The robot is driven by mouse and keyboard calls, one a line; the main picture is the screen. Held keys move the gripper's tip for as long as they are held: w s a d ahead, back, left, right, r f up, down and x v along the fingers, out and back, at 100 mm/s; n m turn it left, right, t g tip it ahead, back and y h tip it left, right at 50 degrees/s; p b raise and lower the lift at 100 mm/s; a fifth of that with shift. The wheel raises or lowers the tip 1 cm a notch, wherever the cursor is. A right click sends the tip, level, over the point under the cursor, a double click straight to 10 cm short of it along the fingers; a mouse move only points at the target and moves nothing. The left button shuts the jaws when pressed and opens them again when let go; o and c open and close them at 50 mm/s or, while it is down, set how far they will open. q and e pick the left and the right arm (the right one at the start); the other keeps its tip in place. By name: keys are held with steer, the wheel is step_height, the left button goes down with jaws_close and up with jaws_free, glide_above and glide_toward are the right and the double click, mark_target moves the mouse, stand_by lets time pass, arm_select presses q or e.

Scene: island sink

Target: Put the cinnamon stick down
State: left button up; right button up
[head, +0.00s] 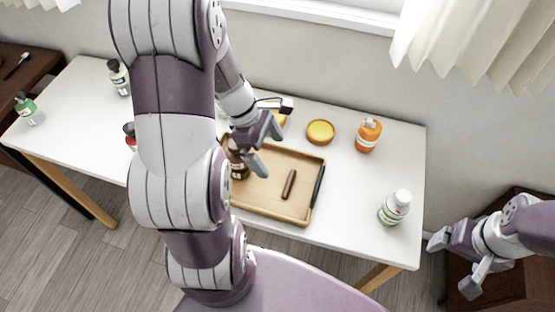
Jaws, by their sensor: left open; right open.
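The cinnamon stick (289,184), a short brown rod, lies in the wooden tray (270,208) on the white table. My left gripper (266,148) is open above the tray's back left part, up and to the left of the stick and apart from it. A dark brown bottle (240,171) stands at the tray's left, partly hidden by my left arm. My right gripper (451,266) is open and empty, off the table's right end at the lower right.
A yellow round dish (320,132), an orange bottle (368,135) and a white bottle (395,207) stand right of and behind the tray. Other bottles (119,77) stand at the left. A dark strip (318,187) lies along the tray's right edge. My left arm hides the table's middle.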

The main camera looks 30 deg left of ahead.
arm_select(q)
steer(key=s+d+r+m+y+p, duration=0.1)
steer(key=d+r+m+y, duration=0.1)
steer(key=m, duration=0.8)
steer(key=s+d+r+m+y+p, duration=0.1)
steer(key=d+m, duration=0.4)
steer(key=m, duration=0.5)
steer(key=shift+s+r+m+y+p, duration=0.35)
steer(key=shift+s+r+y, duration=0.3)
steer(key=shift+r, duration=0.25)
